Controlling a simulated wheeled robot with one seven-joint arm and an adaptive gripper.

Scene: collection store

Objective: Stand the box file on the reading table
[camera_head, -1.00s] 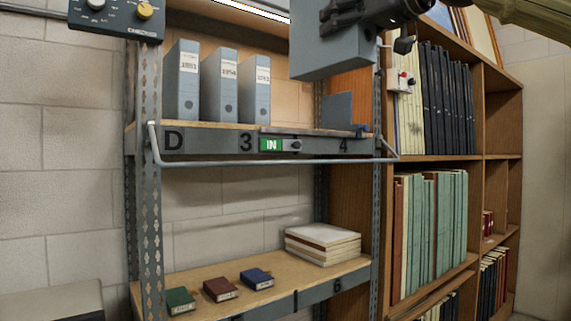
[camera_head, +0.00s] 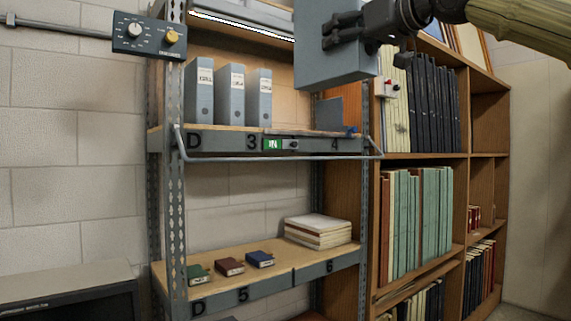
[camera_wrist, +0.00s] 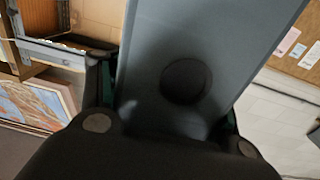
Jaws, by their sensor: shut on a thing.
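A grey box file (camera_head: 315,42) is held in my gripper (camera_head: 345,30) at the top of the head view, in front of the shelving. Its top runs out of the frame. In the wrist view the box file (camera_wrist: 190,60) fills the middle, a dark round finger hole on its face, with the fingers of my gripper (camera_wrist: 170,115) on both sides of it. Three similar grey box files (camera_head: 231,95) stand upright on the upper shelf. I cannot make out the reading table in any view.
A metal rail (camera_head: 280,157) runs across the front of the upper shelf (camera_head: 220,141). Small books (camera_head: 229,266) and a stack of pale volumes (camera_head: 318,231) lie on the lower shelf. A wooden bookcase (camera_head: 440,157) stands at right. A dark-fronted unit (camera_head: 70,290) is at lower left.

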